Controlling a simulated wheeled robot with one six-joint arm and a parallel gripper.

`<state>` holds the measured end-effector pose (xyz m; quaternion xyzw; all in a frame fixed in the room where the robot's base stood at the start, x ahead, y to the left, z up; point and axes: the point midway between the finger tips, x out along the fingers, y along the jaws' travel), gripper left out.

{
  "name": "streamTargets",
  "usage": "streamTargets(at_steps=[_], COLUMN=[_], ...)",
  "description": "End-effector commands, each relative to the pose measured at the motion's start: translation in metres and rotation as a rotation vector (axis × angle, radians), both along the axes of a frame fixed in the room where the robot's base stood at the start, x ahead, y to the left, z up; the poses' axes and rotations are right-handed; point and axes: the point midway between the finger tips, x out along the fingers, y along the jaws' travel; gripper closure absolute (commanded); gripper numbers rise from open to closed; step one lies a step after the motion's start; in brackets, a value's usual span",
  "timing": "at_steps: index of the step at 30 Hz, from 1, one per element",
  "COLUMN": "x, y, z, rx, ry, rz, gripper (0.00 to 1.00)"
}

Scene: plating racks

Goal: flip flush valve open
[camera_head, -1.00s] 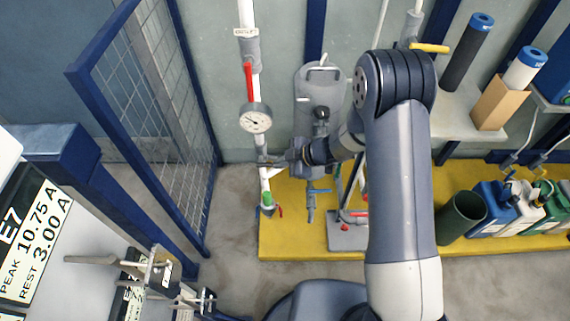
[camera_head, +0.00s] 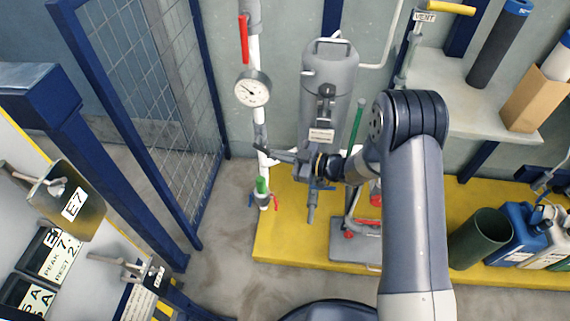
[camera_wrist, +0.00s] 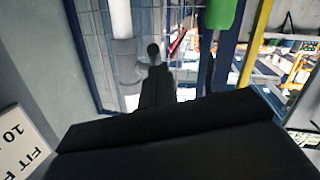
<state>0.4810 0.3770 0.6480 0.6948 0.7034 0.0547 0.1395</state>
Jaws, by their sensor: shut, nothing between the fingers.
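A white vertical pipe (camera_head: 254,50) carries a long red lever (camera_head: 244,40) hanging down along it, above a round gauge (camera_head: 252,88). Low on the pipe is a fitting with a green part (camera_head: 262,186) and small blue and red handles (camera_head: 276,200). A grey canister (camera_head: 330,75) stands to the right, with a drain fitting (camera_head: 311,207) below it. No label tells me which valve is the flush valve. My gripper (camera_head: 268,152) is shut and empty, its tips close to the pipe below the gauge; contact is unclear. Its dark fingers show in the wrist view (camera_wrist: 154,75).
A blue mesh panel (camera_head: 150,80) stands left of the pipe. A yellow platform (camera_head: 285,235) lies below. A shelf (camera_head: 460,95) with filter cartridges and a dark green bin (camera_head: 480,238) with jugs are at right. Racks with labels stand at lower left.

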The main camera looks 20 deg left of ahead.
Motion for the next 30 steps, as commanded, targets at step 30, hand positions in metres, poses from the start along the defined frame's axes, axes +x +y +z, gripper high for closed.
streamTargets(at_steps=[30], x=[-0.007], y=[0.031], z=[-0.051], rx=[0.386], ry=[0.092], rz=[-0.001], gripper=[1.00])
